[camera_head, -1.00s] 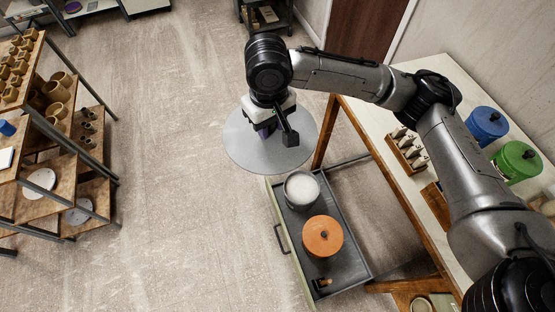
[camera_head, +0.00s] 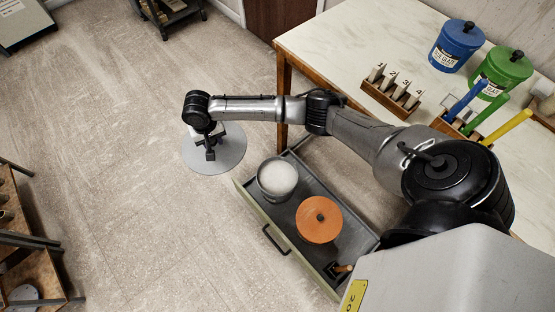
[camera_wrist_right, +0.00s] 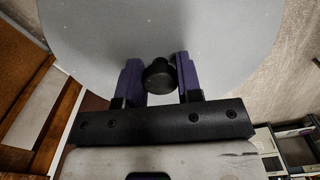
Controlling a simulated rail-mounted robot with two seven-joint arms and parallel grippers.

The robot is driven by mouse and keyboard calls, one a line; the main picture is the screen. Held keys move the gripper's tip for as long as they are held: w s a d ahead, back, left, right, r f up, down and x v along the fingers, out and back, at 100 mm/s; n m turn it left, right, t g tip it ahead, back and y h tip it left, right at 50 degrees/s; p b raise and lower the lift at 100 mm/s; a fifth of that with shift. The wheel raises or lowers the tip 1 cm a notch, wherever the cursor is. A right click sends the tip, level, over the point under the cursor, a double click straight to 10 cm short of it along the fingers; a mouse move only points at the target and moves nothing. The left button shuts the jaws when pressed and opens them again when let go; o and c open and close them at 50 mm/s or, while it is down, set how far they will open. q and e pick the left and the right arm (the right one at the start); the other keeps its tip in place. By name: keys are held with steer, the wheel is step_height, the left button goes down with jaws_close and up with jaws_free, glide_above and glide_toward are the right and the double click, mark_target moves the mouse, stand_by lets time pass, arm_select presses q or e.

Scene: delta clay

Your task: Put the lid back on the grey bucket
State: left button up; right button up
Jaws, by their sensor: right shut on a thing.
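The grey bucket (camera_head: 277,192) stands uncovered in the open drawer (camera_head: 262,213), with whitish contents showing. The grey round lid (camera_head: 228,158) hangs in the air to the upper left of the bucket, apart from it. My right gripper (camera_head: 209,146) is above the lid. In the right wrist view, its purple fingers (camera_wrist_right: 160,78) are shut on the lid's black knob (camera_wrist_right: 159,76), and the grey disc (camera_wrist_right: 160,30) fills much of the picture. My left gripper is not in view.
An orange-lidded bucket (camera_head: 319,219) stands beside the grey one in the drawer, with a small wooden-handled tool (camera_head: 343,268) near the drawer's end. The worktable (camera_head: 330,50) holds a blue bucket (camera_head: 458,45), a green bucket (camera_head: 500,73) and racks. Floor left of the drawer is clear.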

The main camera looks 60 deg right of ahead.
steer(key=s+d+f+m+b, duration=0.1)
steer(key=s+d+f+b, duration=0.4)
steer(key=f, duration=0.9)
steer(key=s+d+f+m+b, duration=0.2)
steer(key=s+d+f+b, duration=0.2)
steer(key=f, duration=0.9)
steer(key=s+d+f+m+b, duration=0.1)
steer(key=s+d+f+b, duration=0.4)
steer(key=f, duration=0.9)
steer(key=shift+s+d+f+b, duration=0.3)
steer(key=shift+d+b, duration=0.8)
steer(key=shift+b, duration=0.95)
steer(key=shift+p, duration=0.35)
steer(key=shift+p, duration=0.4)
